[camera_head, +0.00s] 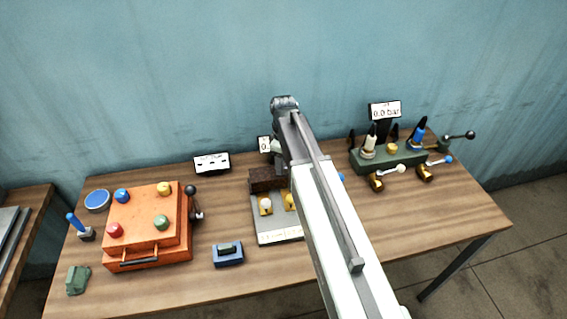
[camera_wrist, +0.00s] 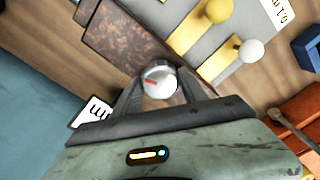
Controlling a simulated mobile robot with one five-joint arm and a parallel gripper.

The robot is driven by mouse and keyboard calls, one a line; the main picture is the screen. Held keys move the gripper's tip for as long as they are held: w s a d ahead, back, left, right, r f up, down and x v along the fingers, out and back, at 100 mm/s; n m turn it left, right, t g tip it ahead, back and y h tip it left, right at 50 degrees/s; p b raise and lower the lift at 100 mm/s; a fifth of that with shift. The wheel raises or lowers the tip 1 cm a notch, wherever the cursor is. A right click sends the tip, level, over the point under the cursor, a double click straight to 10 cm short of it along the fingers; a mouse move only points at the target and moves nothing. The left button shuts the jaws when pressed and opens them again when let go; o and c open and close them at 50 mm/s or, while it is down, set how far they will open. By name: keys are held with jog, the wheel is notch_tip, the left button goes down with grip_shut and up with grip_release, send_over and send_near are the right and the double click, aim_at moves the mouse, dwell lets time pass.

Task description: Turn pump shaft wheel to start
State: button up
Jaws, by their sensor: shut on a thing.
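A small round silver wheel (camera_wrist: 158,80) with a red mark sits by the edge of a mottled brown block (camera_wrist: 130,45) in the wrist view. My gripper (camera_wrist: 157,92) is shut on the wheel, one finger on each side. In the head view, the brown block (camera_head: 264,180) stands at the back of a grey base plate (camera_head: 280,237) in the middle of the table. My arm comes in from the lower right and hides the wheel and the block's right part there.
Yellow levers with a yellow knob (camera_wrist: 216,11) and a white knob (camera_wrist: 251,50) stand close to the block. An orange box (camera_head: 145,225) with coloured knobs is left. A green valve block (camera_head: 390,158) and a "0.0 bar" display (camera_head: 385,109) are right.

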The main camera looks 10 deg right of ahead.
jog(key=n, duration=1.3)
jog(key=shift+n, duration=0.4)
dwell(0.4)
jog(key=o, duration=1.4)
notch_tip(320, 180, up, 8)
jog(key=p, duration=0.8)
jog(key=shift+f, duration=0.1)
